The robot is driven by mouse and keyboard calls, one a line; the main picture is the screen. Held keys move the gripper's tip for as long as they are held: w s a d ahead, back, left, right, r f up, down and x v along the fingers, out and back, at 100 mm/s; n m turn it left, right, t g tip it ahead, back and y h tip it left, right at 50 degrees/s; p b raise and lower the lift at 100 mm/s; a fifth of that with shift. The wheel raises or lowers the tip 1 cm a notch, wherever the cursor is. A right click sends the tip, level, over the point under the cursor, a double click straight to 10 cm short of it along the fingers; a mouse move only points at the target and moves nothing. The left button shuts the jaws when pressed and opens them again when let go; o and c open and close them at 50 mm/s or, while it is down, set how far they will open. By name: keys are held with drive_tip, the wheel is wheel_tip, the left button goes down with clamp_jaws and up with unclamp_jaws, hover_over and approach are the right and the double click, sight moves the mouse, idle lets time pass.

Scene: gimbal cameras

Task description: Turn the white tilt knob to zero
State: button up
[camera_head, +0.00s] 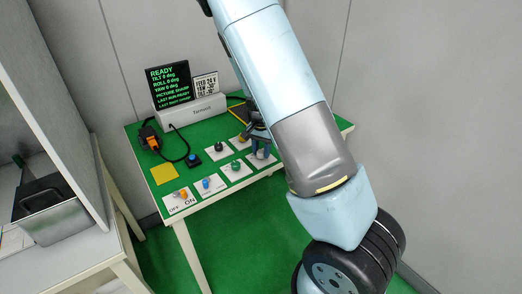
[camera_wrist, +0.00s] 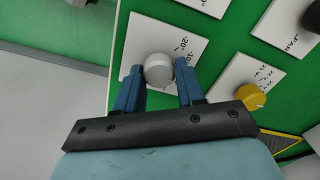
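The white tilt knob (camera_wrist: 158,70) stands on a white plate (camera_wrist: 192,45) with printed degree marks, where "-20" is readable. My gripper (camera_wrist: 160,78) has one blue finger on each side of the knob. The fingertips are at or very near its sides, and I cannot tell whether they press on it. The knob's pointer mark is not clear to me. In the head view my gripper (camera_head: 261,148) is low over the front right of the green panel. The screen (camera_head: 170,84) seems to read "TILT 0 deg", with roll and yaw also 0.
A yellow knob (camera_wrist: 251,96) and a dark knob (camera_wrist: 312,17) stand near the white one. A metal box (camera_head: 52,208) stands at left.

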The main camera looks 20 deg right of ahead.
sight(261, 151)
drive_tip(key=c, duration=0.6)
drive_tip(key=shift+n, duration=0.5)
drive_tip(key=o, duration=1.1)
drive_tip(key=shift+c, duration=0.2)
drive_tip(key=shift+r, duration=0.1)
wheel_tip(261, 151, up, 14)
drive_tip(key=shift+f, duration=0.25)
